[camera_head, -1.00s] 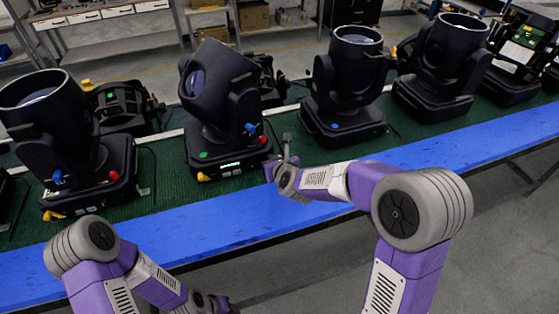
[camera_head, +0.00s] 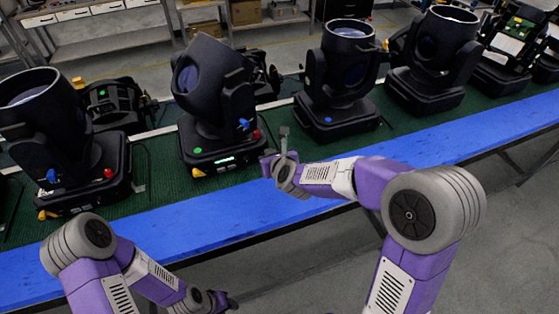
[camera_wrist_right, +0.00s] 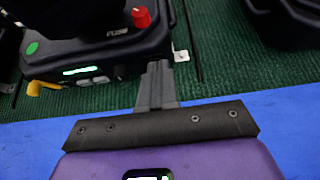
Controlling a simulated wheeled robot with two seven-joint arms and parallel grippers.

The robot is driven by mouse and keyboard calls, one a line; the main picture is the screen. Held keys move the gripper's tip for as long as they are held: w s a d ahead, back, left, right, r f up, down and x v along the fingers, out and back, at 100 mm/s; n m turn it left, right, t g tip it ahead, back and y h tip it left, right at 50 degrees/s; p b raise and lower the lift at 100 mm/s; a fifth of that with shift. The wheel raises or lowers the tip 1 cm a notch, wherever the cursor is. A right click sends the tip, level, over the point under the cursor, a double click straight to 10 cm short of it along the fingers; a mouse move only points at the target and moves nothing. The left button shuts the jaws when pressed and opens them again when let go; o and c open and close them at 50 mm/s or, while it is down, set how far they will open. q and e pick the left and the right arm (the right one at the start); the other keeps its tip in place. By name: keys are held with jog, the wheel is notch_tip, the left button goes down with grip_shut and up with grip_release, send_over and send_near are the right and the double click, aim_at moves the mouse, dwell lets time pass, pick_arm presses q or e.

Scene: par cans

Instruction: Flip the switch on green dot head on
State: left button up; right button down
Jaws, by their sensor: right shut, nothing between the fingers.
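The moving head with the green dot (camera_head: 198,150) is a black par can (camera_head: 213,95) standing on the green mat at the middle left in the head view. Its head is tilted. Its base has a lit display (camera_head: 225,160), a red knob (camera_head: 256,134), a blue knob and a yellow connector. In the right wrist view the green dot (camera_wrist_right: 32,48), red knob (camera_wrist_right: 141,17), lit display (camera_wrist_right: 80,70) and yellow connector (camera_wrist_right: 45,88) show. My right gripper (camera_head: 284,133) is shut and empty, just right of the base; its fingers (camera_wrist_right: 157,72) point at the base's right corner. My left gripper (camera_head: 232,303) is low, partly cut off.
Other black heads stand along the mat: one with a blue dot (camera_head: 327,119) to the right, one (camera_head: 65,172) at the left. A blue edge strip (camera_head: 200,215) runs along the front of the bench. Grey floor lies before it.

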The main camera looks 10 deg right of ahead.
jog(key=r+p+v, duration=0.1)
jog(key=p+v, duration=0.2)
jog(key=v, duration=0.8)
jog(key=shift+r, duration=0.25)
